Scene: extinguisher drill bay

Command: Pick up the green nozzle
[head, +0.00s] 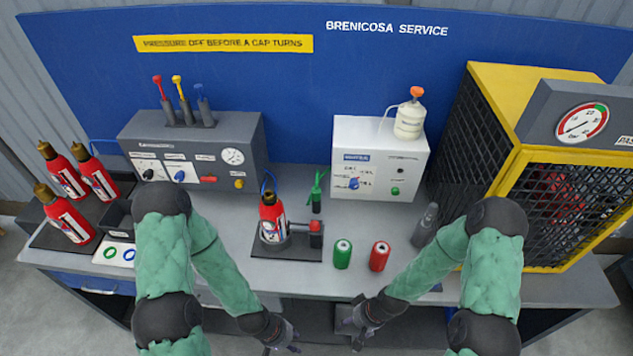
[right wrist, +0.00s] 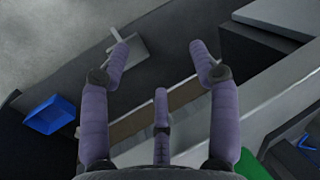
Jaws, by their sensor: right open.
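The green nozzle (head: 317,182) stands upright on the grey bench, just left of the white service box, with a dark lower part. My left gripper (head: 287,338) is low at the bench's front edge, well in front of the nozzle and apart from it; its jaws are too small to judge. My right gripper (head: 357,328) is also low at the front edge, right of the left one. In the right wrist view its fingers (right wrist: 158,52) are spread with nothing between them. I cannot make out the nozzle in that view.
A red extinguisher (head: 271,218) stands in a black stand left of the nozzle. A green can (head: 342,254) and a red can (head: 380,256) stand in front. A dark grey bottle (head: 425,226) and yellow cage (head: 497,175) are right.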

